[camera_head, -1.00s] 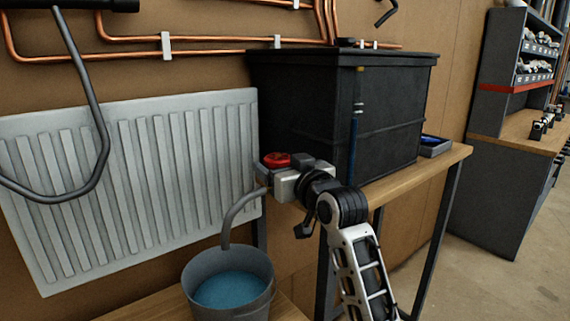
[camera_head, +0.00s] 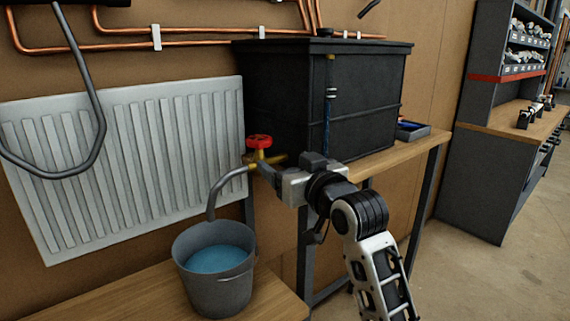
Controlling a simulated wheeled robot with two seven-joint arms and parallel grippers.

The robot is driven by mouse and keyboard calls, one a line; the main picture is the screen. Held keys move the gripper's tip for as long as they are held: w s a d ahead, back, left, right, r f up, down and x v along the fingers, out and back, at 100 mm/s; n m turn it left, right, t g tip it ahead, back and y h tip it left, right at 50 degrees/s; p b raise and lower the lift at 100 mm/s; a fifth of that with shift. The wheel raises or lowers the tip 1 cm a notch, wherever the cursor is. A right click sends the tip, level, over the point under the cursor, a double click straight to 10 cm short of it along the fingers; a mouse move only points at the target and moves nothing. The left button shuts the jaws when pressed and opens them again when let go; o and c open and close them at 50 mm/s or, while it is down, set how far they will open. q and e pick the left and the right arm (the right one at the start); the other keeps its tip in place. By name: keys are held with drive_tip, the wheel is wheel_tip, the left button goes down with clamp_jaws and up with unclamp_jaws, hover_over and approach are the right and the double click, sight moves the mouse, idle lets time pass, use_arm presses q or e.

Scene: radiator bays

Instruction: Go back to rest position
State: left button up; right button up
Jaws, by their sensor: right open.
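My right gripper (camera_head: 268,169) is open, its fingers pointing left, just below and to the right of the red valve handle (camera_head: 259,141). The handle sits on a brass tap body (camera_head: 250,158), partly hidden by my fingers. I cannot tell whether the fingers touch the tap. A grey spout (camera_head: 222,187) curves down from the tap to a grey bucket (camera_head: 218,287) holding blue water (camera_head: 218,259). My left gripper is not in view.
A white radiator (camera_head: 130,165) is on the wall at left, with copper pipes (camera_head: 200,47) above. A black tank (camera_head: 350,95) stands on a wooden bench (camera_head: 420,145) with a small tray (camera_head: 412,131). Grey shelving (camera_head: 485,170) is at right. Floor between is open.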

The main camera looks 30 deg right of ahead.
drive_tip(key=s+a+f+n+g+y, duration=0.1)
drive_tip(key=s+a+f+g, duration=0.15)
drive_tip(key=f, duration=0.95)
drive_tip(key=s+a+f+g, duration=0.2)
drive_tip(key=s+a+f, duration=0.15)
drive_tip(key=f, duration=0.85)
drive_tip(key=s+a+f+g, duration=0.1)
drive_tip(key=s+a+f, duration=0.2)
drive_tip(key=s+f, duration=0.5)
drive_tip(key=s+a+f+n+g+y, duration=0.1)
drive_tip(key=s+a+f+g, duration=0.1)
drive_tip(key=s+f, duration=0.7)
drive_tip(key=shift+s+a+f+n+y, duration=0.15)
drive_tip(key=shift+s+a+n+y, duration=0.15)
drive_tip(key=shift+s+a, duration=0.5)
drive_tip(key=shift+g, duration=0.25)
